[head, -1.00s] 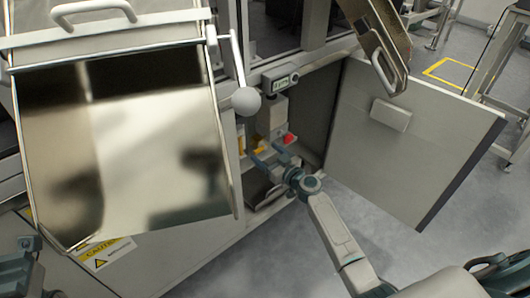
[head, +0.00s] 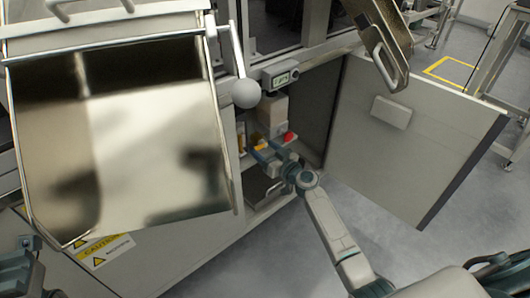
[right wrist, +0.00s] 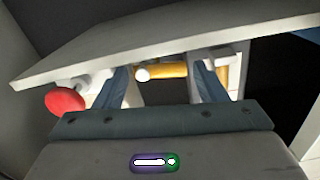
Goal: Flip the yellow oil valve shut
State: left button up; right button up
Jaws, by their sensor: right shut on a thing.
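The yellow oil valve shows in the right wrist view as a yellow bar handle (right wrist: 175,71) with a pale round end, between my two blue fingers. My right gripper (right wrist: 162,69) is shut on this handle. In the head view the right gripper (head: 267,150) reaches into the open cabinet (head: 309,110), and its fingers hide part of the valve. My left gripper is not in view; only part of my left arm shows at the lower left edge.
A red knob (head: 288,136) sits close beside the right gripper and also shows in the right wrist view (right wrist: 66,101). The cabinet door (head: 415,150) stands open to the right. A grey ball-ended lever (head: 246,93) hangs above left.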

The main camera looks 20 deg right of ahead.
jog(key=shift+m, duration=0.6)
jog(key=o, duration=0.7)
jog(key=shift+d, duration=0.1)
jog(key=shift+s, duration=0.1)
jog(key=v, duration=1)
jog(key=shift+s+b, duration=0.3)
jog(key=shift+b, duration=0.05)
jog(key=shift+d+r, duration=0.1)
